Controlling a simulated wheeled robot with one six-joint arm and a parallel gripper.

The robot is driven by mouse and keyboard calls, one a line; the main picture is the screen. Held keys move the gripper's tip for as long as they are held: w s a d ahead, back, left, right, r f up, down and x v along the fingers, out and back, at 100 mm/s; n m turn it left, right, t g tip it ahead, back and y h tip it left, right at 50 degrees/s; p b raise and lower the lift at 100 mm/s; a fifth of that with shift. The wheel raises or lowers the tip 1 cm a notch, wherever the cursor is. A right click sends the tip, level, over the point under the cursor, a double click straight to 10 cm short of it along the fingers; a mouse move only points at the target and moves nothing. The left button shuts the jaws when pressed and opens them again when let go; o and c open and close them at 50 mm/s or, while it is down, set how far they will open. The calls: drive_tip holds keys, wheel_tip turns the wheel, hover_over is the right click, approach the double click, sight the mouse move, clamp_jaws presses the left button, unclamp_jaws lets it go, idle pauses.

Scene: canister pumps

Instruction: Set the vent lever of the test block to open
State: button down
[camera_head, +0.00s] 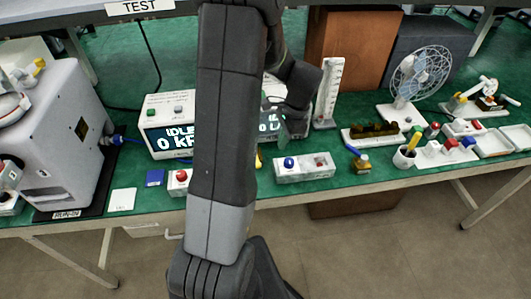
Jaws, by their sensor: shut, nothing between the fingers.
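A white display unit (166,134) reading "IDLE" and "0 kP" stands on the green bench under the TEST sign (139,7). My arm hides its middle. A small yellow part (259,158) shows just right of my arm; I cannot tell if it is the vent lever. A low white block with a blue knob and a red part (303,168) sits at the bench front. I cannot tell for sure which item is the test block.
A grey pump housing (62,130) stands at left. A white box with a red button (179,182) and a blue pad (155,178) lie near the front edge. A white upright gauge (328,93), brass bottle (361,163), pen cup (404,157) and fan (420,75) stand right.

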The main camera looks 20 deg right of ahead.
sight(275, 160)
drive_tip(key=x, duration=0.5)
drive_tip(key=shift+a+f, duration=0.15)
drive_tip(key=shift+f, duration=0.15)
drive_tip(key=shift+w+a+r+p, duration=0.15)
drive_tip(key=shift+a+p, duration=0.55)
drive_tip(key=shift+a, duration=1.2)
drive_tip(key=shift+a+m, duration=0.35)
drive_tip(key=shift+m, duration=0.35)
drive_tip(key=shift+a+m+t, duration=0.4)
drive_tip(key=shift+a+m, duration=0.1)
drive_tip(key=shift+m, duration=0.4)
drive_tip(key=m, duration=0.1)
drive_tip(key=a+m, duration=0.1)
drive_tip(key=shift+a+m+t+h+p, duration=0.25)
drive_tip(key=shift+m+t+h+p, duration=0.05)
drive_tip(key=shift+m+p, duration=0.1)
drive_tip(key=shift+a+m, duration=0.15)
drive_tip(key=shift+m, duration=0.15)
drive_tip(key=shift+a, duration=0.35)
